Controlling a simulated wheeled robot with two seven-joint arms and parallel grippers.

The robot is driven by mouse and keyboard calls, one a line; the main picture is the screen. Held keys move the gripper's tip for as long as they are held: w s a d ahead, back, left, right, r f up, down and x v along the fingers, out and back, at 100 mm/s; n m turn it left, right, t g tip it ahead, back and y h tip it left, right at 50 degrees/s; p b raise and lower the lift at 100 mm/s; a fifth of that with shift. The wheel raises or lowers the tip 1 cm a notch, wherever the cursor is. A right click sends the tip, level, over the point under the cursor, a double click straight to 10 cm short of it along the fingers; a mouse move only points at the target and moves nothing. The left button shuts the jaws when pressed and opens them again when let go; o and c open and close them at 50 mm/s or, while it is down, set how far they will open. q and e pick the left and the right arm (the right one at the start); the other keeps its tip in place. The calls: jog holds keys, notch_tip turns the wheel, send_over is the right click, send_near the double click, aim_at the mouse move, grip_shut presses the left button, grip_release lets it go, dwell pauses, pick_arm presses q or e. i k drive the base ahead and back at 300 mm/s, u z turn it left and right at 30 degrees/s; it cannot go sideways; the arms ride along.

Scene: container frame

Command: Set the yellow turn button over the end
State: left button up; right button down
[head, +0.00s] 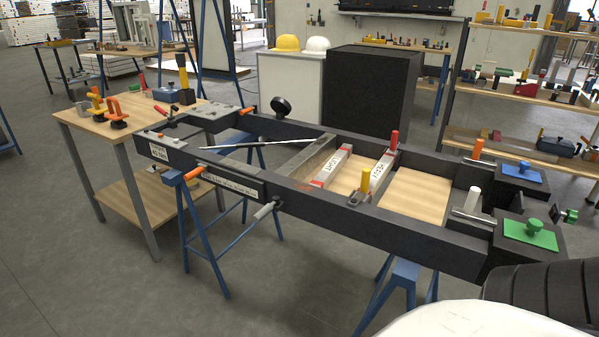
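A small upright yellow piece (365,181), which looks like the yellow turn button, stands at the near end of a light labelled bar (379,172) lying across the dark container frame (400,225). It is too small to tell which way it is turned. A red upright piece (394,140) stands at the far end of the same bar. A second labelled bar (332,166) with red ends lies to its left. Neither of my grippers is in view.
The frame rests on blue trestles (405,275). A green plate with a knob (530,233) and a blue plate with a knob (523,172) sit at its right end. A wooden table (85,124) with clamps stands left. Open floor lies in front.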

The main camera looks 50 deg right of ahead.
aim_at(364, 189)
jog(key=u, duration=0.1)
jog(key=i, duration=0.8)
jog(key=z, duration=2.1)
